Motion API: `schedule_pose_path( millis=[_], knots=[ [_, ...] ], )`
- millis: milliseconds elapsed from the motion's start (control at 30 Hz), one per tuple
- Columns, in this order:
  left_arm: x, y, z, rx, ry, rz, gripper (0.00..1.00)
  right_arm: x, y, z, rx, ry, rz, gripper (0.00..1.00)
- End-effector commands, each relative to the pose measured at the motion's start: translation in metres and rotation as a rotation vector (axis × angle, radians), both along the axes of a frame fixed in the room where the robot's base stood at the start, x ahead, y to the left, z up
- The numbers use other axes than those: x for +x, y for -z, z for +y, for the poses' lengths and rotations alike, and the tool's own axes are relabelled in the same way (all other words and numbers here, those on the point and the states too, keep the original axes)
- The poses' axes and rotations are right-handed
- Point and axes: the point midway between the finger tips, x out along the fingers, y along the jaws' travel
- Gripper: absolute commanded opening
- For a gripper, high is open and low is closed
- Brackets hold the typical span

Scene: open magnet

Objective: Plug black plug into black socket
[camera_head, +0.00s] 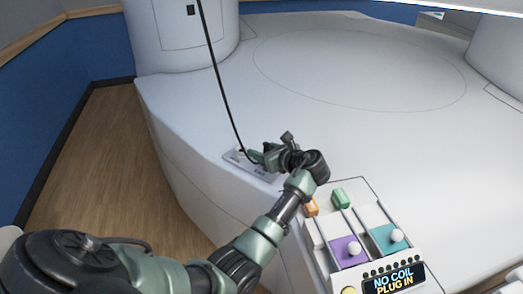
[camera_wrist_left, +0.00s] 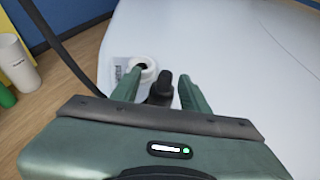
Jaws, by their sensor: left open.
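My left gripper (camera_head: 257,155) is over a pale labelled panel (camera_head: 235,156) near the left edge of the white machine top. In the left wrist view its green fingers (camera_wrist_left: 160,84) are open and apart. A black piece, apparently the black plug (camera_wrist_left: 160,90), stands between them with gaps on both sides. A white ring with a dark hole (camera_wrist_left: 146,68), apparently a socket, lies beside it on the panel. I cannot tell whether the plug is seated in anything. A black cable (camera_head: 221,90) runs down to the gripper; its lower end is hidden. My right gripper is out of view.
A control panel (camera_head: 365,235) with purple and teal sliders stands front right; its screen (camera_head: 393,281) reads "NO COIL PLUG IN". A white column (camera_head: 180,45) with a small black rectangle (camera_head: 191,10) stands behind. The white top (camera_head: 350,75) beyond is clear.

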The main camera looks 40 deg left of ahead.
Motion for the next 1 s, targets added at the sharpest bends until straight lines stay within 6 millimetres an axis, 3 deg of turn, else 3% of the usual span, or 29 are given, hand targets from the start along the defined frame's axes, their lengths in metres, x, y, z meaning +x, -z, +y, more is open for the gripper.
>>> schedule_pose_path(
  millis=[167, 600, 1000],
  knots=[
    [-0.002, -0.003, -0.008, -0.001, 0.003, -0.001, 0.45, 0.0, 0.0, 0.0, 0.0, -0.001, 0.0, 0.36],
    [-0.021, -0.028, -0.064, 0.0, 0.001, 0.0, 0.45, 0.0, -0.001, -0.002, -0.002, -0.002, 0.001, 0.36],
    [-0.022, -0.029, -0.069, 0.0, 0.0, 0.001, 0.45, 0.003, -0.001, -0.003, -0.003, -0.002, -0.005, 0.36]
  ],
)
